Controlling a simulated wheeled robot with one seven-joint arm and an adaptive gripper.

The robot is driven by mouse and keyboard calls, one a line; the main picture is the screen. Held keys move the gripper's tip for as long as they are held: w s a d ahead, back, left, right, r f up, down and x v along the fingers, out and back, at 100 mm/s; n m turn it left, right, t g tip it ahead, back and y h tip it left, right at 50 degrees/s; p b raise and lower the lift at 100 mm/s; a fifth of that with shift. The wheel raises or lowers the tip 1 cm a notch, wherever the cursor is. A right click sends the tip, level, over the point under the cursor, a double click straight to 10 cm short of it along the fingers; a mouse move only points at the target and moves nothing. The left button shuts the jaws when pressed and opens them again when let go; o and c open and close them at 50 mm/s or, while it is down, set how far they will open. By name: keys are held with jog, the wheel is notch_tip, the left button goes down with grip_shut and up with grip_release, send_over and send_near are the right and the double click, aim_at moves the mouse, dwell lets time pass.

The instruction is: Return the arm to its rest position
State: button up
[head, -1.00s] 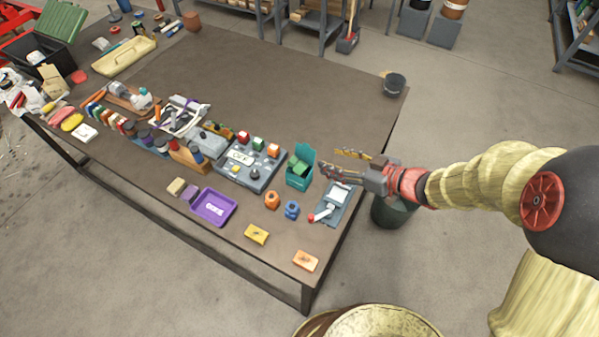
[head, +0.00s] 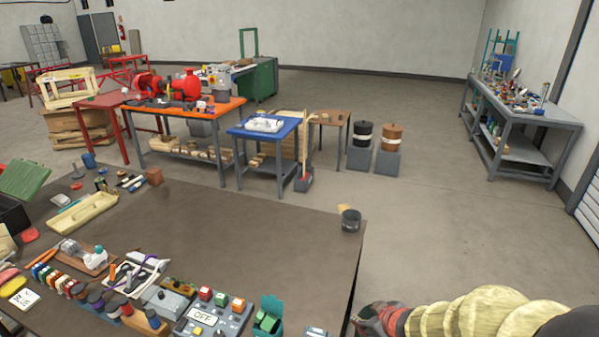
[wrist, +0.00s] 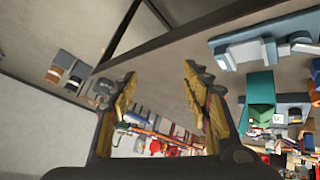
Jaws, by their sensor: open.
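My arm (head: 480,312) shows at the bottom right of the head view, with yellowish ribbed covering. A teal box (wrist: 259,90) with a green block lies to the right of the fingers in that view.
The OFF panel (head: 208,318), teal box (head: 268,316) and several small items line the table's near side. A dark cup (head: 351,220) stands at its right corner. Blue table (head: 262,130) and orange bench (head: 185,112) stand behind. Floor (head: 440,220) at right is clear.

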jog(key=s+d+r+m+g+h, duration=0.4)
jog(key=s+d+r, duration=0.4)
jog(key=s, duration=0.4)
jog(key=s+a+r+m+y, duration=0.1)
jog(key=s+a+r, duration=0.3)
jog(key=s+r, duration=0.2)
jog(key=s+a+r+m+t+y, duration=0.1)
jog(key=s+a+r+m, duration=0.1)
jog(key=s+a+r, duration=0.2)
notch_tip(320, 180, up, 4)
jog(key=shift+s+r+m+t, duration=0.25)
jog(key=shift+s+m+t, duration=0.05)
jog(key=shift+s, duration=0.7)
jog(key=shift+a, duration=0.1)
jog(key=shift+c, duration=0.2)
